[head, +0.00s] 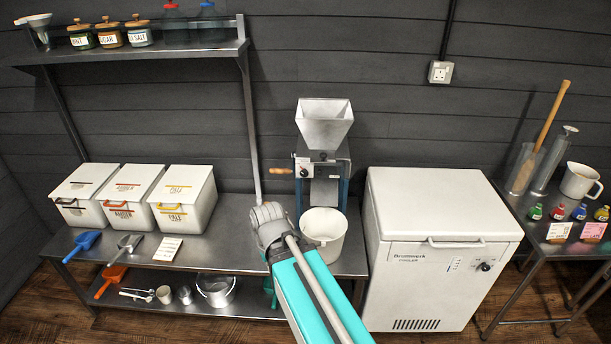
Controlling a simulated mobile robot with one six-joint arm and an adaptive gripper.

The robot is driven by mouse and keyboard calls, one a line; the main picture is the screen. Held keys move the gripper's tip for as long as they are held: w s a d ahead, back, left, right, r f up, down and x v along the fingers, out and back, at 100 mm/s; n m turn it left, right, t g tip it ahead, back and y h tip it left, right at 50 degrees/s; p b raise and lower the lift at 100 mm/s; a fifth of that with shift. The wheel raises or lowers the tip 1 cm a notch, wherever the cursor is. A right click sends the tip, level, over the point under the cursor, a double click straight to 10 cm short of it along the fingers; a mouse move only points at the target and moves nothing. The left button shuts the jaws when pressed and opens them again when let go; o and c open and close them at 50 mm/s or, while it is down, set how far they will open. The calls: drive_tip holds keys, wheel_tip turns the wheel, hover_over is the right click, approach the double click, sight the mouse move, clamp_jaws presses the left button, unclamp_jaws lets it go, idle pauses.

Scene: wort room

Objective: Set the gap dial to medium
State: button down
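The grain mill (322,150) stands at the back of the steel table, with a grey hopper on top. A small white panel with a dark round dial (304,171) is on its front left; it looks like the gap dial. The dial's marks and pointer are too small to read. A wooden crank handle (281,171) sticks out to the left of the mill. My turquoise arm rises from the bottom, and its grey joint is in front of the table, below and left of the dial. I cannot make out my gripper's fingers anywhere in this view.
A white bucket (324,228) stands below the mill. White lidded bins (185,200), scoops and a card are on the left of the table (215,245). A white chest appliance (440,210) with its own knob (485,266) stands close on the right.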

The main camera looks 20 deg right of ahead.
drive_tip(key=c, duration=1.3)
unclamp_jaws()
drive_tip(key=shift+c, duration=0.2)
drive_tip(key=shift+o, duration=2.1)
drive_tip(key=shift+w+d+f, duration=0.2)
drive_tip(key=o, duration=0.7)
drive_tip(key=shift+t+h, duration=0.8)
drive_tip(key=shift+h, duration=0.1)
drive_tip(key=w+d+b, duration=0.1)
drive_tip(key=w+d+f+b, duration=0.1)
drive_tip(key=w+d+f, duration=0.1)
drive_tip(key=shift+w+d+b, duration=0.15)
drive_tip(key=shift+d+b, duration=0.25)
drive_tip(key=shift+c, duration=0.2)
drive_tip(key=w+d+n+t+h+b, duration=0.3)
drive_tip(key=w+d+n+t+b, duration=0.3)
drive_tip(key=w, duration=0.5)
drive_tip(key=w+d+n+t+h+b, duration=0.3)
drive_tip(key=w+d+n+t+b, duration=0.3)
drive_tip(key=w+d+t+b, duration=0.2)
drive_tip(key=shift+w+d+r+n+b, duration=0.3)
drive_tip(key=shift+w+d+r+b, duration=0.15)
drive_tip(key=shift+w+d+b, duration=1)
drive_tip(key=shift+w+a, duration=0.25)
drive_tip(key=shift+w, duration=0.1)
